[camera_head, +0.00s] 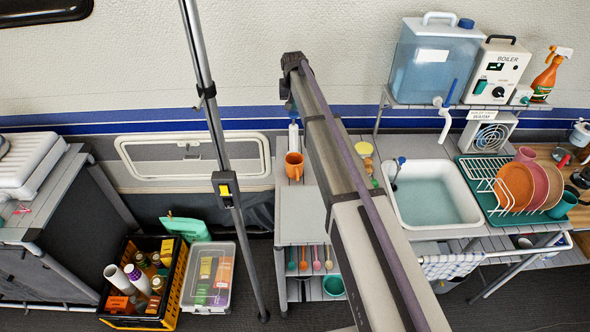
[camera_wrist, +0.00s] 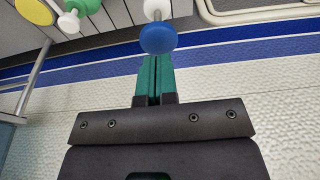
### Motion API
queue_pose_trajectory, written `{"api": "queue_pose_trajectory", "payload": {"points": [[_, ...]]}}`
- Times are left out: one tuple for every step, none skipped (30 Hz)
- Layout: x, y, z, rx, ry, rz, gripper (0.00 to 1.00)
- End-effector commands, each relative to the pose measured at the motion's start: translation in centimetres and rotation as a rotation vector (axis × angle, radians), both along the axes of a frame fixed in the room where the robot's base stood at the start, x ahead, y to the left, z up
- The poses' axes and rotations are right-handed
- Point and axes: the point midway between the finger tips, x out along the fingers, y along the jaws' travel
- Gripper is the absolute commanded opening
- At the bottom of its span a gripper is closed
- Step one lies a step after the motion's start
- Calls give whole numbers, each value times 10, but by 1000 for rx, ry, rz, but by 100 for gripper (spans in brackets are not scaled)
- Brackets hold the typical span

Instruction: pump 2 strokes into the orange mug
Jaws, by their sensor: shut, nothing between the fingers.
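The orange mug (camera_head: 293,167) stands on the narrow grey counter left of my arm. A pale pump bottle (camera_head: 293,137) stands just behind it, partly hidden by my arm's end. Whether the fingertips touch the blue head I cannot tell. In the head view my gripper (camera_head: 291,104) is small and mostly hidden, above the bottle. The mug does not show in the wrist view.
A white pump head (camera_wrist: 68,22), a green one and a yellow round top (camera_wrist: 30,12) are close by in the wrist view. The sink (camera_head: 435,195) and dish rack (camera_head: 490,178) are at right. The wall is close behind the bottle. A pole (camera_head: 215,120) stands left.

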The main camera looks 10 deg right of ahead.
Motion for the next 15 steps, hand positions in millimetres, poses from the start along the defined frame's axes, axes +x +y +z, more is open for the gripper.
{"api": "queue_pose_trajectory", "payload": {"points": [[0, 0, -4, 0, 0, 0, 0], [0, 0, -5, 0, 0, 0, 0], [0, 0, -7, 0, 0, 0, 0], [0, 0, -8, 0, 0, 0, 0], [0, 0, -9, 0, 0, 0, 0], [0, 0, -10, 0, 0, 0, 0], [0, 0, -11, 0, 0, 0, 0], [0, 0, -12, 0, 0, 0, 0], [0, 0, -14, 0, 0, 0, 0], [0, 0, -15, 0, 0, 0, 0], [0, 0, -16, 0, 0, 0, 0], [0, 0, -17, 0, 0, 0, 0], [0, 0, -18, 0, 0, 0, 0], [0, 0, -19, 0, 0, 0, 0], [0, 0, -21, 0, 0, 0, 0]]}}
